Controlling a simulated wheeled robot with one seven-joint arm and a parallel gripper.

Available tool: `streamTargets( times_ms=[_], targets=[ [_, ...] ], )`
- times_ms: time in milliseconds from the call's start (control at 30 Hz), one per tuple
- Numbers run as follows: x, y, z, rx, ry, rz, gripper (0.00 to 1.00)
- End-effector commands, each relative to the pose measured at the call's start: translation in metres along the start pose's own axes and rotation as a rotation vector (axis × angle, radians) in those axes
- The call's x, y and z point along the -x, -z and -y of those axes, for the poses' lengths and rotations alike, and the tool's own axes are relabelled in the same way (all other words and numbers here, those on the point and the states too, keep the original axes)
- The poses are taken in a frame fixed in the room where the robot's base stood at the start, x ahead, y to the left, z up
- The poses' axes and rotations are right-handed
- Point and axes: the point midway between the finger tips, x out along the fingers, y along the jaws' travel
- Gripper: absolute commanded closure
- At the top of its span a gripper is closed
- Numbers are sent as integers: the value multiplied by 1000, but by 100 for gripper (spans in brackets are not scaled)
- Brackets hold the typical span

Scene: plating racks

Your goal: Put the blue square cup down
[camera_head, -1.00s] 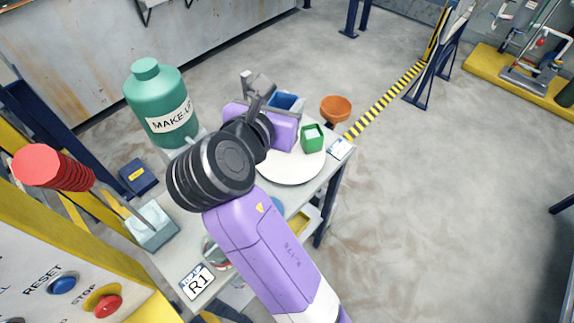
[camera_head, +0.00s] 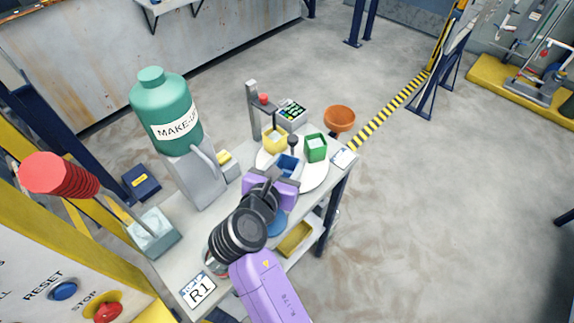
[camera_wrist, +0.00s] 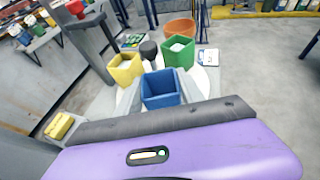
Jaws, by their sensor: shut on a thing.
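The blue square cup (camera_head: 287,166) is over or on the near part of the round white plate (camera_head: 315,177); I cannot tell whether it touches it. In the wrist view the blue cup (camera_wrist: 160,90) is upright between the two grey fingers of my gripper (camera_wrist: 161,93). My gripper (camera_head: 280,172) is shut on it. A yellow square cup (camera_head: 275,140) and a green square cup (camera_head: 316,149) stand on the plate beyond it. They also show in the wrist view as the yellow cup (camera_wrist: 125,68) and the green cup (camera_wrist: 178,51). The cup's underside is hidden.
A dark knob (camera_head: 293,141) rises at the plate's middle, between the cups. A grey post (camera_head: 254,110) with a red button stands behind. An orange bowl (camera_head: 339,118) is at the far corner. A green make-up bottle (camera_head: 165,110) stands left. A yellow block (camera_wrist: 60,126) lies left.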

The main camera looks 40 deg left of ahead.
Motion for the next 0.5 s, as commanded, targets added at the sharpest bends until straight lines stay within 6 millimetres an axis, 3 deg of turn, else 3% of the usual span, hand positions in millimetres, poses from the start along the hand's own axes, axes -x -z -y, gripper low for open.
streamTargets(
  times_ms=[400, 433, 500],
  targets=[
    [-3, 8, 0, -1, 0, 0, 98],
    [-3, 8, 0, -1, 0, 0, 53],
    [-3, 8, 0, -1, -1, 0, 39]
  ],
)
